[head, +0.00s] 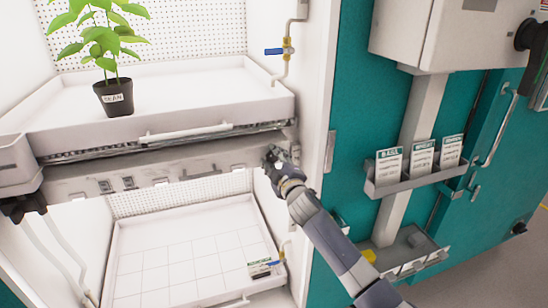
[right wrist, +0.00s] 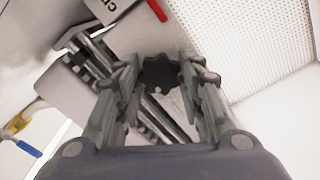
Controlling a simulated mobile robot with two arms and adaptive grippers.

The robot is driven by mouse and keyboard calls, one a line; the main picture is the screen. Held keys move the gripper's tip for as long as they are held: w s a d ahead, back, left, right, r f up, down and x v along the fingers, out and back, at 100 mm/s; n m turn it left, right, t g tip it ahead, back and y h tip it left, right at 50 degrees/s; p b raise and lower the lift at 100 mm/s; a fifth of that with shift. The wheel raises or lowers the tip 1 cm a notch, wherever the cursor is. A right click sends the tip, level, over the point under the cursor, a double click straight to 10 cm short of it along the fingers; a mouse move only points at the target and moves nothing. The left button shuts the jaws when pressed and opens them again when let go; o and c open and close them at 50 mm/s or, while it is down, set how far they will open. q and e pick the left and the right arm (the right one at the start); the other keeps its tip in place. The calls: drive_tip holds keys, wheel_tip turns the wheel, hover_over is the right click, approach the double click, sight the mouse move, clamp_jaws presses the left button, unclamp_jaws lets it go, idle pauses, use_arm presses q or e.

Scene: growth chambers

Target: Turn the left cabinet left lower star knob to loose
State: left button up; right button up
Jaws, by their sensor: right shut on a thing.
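A dark star knob (right wrist: 160,72) shows between the fingertips of my right gripper (right wrist: 158,80) in the right wrist view. The fingers are shut on its sides. In the head view my right gripper (head: 274,158) is at the right end of the grey beam (head: 205,165) under the upper shelf tray, and it hides the knob there. A dark, knob-like part (head: 22,206) is at the beam's left end, under a small pale bin; its exact shape is unclear. My left gripper is not in view.
A potted plant (head: 114,97) stands on the upper tray (head: 200,103). The lower tray (head: 185,238) has a small label card (head: 264,267). A blue-handled valve (head: 276,51) is on the right inner wall. A card rack (head: 415,178) hangs on the teal cabinet to the right.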

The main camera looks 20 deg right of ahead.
drive_tip(key=n+p, duration=0.1)
drive_tip(key=n, duration=0.3)
drive_tip(key=shift+n, duration=0.3)
drive_tip(key=n, duration=0.4)
drive_tip(key=shift+f+p, duration=0.1)
drive_tip(key=shift+p, duration=0.25)
drive_tip(key=shift+n, duration=0.3)
drive_tip(key=o, duration=1.1)
drive_tip(key=shift+a, duration=0.1)
drive_tip(key=shift+c, duration=0.2)
drive_tip(key=s, duration=1.2)
drive_tip(key=shift+d, duration=0.25)
